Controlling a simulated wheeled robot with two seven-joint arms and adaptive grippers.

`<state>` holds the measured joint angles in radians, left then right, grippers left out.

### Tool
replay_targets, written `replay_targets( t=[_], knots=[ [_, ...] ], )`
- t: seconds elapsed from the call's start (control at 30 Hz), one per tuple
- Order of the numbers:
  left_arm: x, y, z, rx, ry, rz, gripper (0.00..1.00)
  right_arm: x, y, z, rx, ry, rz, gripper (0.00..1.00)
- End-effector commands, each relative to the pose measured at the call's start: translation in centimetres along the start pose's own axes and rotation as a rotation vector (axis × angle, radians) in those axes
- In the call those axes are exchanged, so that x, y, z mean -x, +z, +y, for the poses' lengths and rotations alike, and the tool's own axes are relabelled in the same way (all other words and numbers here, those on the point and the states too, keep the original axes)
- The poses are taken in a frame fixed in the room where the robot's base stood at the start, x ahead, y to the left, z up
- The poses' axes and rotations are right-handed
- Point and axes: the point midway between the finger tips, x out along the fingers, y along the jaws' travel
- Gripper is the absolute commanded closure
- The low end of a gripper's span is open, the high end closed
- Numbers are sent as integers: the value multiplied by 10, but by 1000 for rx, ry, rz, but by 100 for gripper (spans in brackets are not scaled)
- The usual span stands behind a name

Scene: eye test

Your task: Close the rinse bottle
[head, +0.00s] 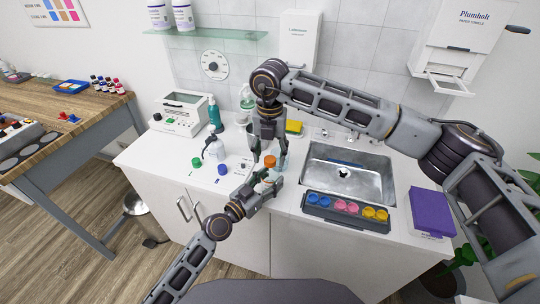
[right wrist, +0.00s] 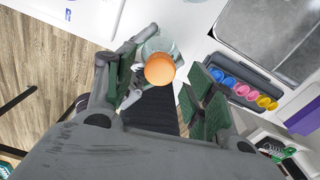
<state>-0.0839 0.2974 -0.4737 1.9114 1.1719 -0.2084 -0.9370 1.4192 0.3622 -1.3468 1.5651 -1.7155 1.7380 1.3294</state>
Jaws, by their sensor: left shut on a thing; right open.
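A clear bottle (head: 270,179) with an orange cap (head: 269,161) at its top stands near the counter's front edge. The right wrist view also shows the bottle (right wrist: 158,44) and the cap (right wrist: 160,69). My left gripper (head: 264,187) is shut on the bottle, from the front. My right gripper (head: 268,163) points down over it, open, with its fingers on either side of the cap and apart from it. How tightly the cap sits on the bottle I cannot tell.
A green cap (head: 195,163) and a blue cap (head: 222,169) lie left of the bottle, near a white bottle (head: 214,149) with a dark spout. A sink (head: 375,186), a dark tray (head: 316,211) of coloured cups and a purple box (head: 431,212) are to the right.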

Motion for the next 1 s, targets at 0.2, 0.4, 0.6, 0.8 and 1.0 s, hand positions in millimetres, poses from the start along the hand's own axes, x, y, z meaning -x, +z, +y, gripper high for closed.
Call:
replay_targets(
  t=[0.2,0.4,0.6,0.8,1.0],
  knots=[
    [0,0,0,0,0,-1,100,29,1,0,0,2,-3,46],
    [0,0,0,0,0,-1,100,58,1,0,-1,2,-2,46],
    [0,0,0,0,0,-1,100,86,0,0,0,2,-2,46],
    [0,0,0,0,0,-1,100,102,0,0,-1,1,-1,46],
    [0,0,0,0,0,-1,100,106,0,0,-1,1,0,46]
  ],
)
